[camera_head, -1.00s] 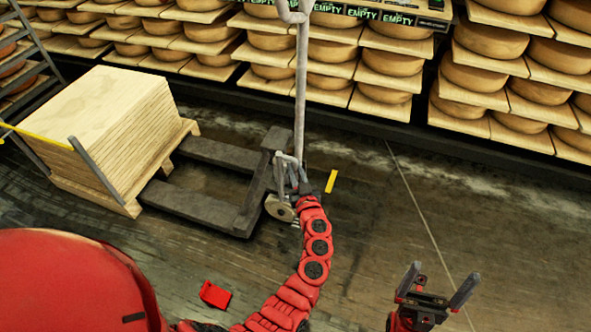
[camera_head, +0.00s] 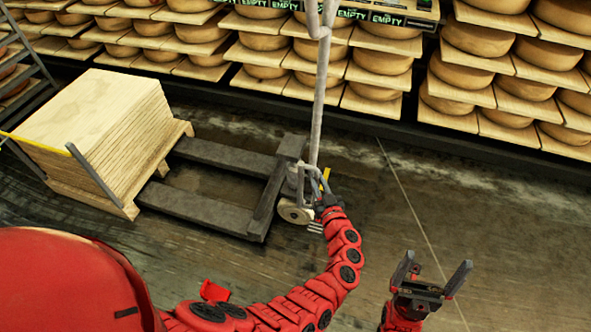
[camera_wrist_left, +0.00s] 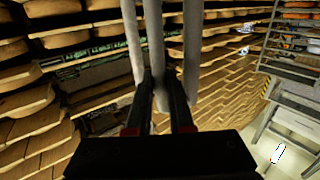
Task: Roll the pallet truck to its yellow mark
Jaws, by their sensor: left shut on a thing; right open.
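The grey pallet truck (camera_head: 265,205) stands on the floor, its forks pointing left to the pallet with stacked boards (camera_head: 95,130). Its tall handle (camera_head: 318,110) rises at its right end. The yellow mark (camera_head: 326,173) shows as a small piece just behind the truck's right end; the rest of it is hidden. My left gripper (camera_head: 320,190) is low at the truck's handle end. In the left wrist view, its fingers (camera_wrist_left: 162,88) are shut on a grey bar of the truck, with more grey bars beside it. My right gripper (camera_head: 432,270) is open and empty at the lower right.
Shelves of cheese wheels (camera_head: 480,85) line the back, with "EMPTY" labels (camera_head: 395,20) along one edge. A dark rack (camera_head: 25,75) and a yellow bar (camera_head: 35,143) are at the left. The floor (camera_head: 480,200) right of the truck is clear.

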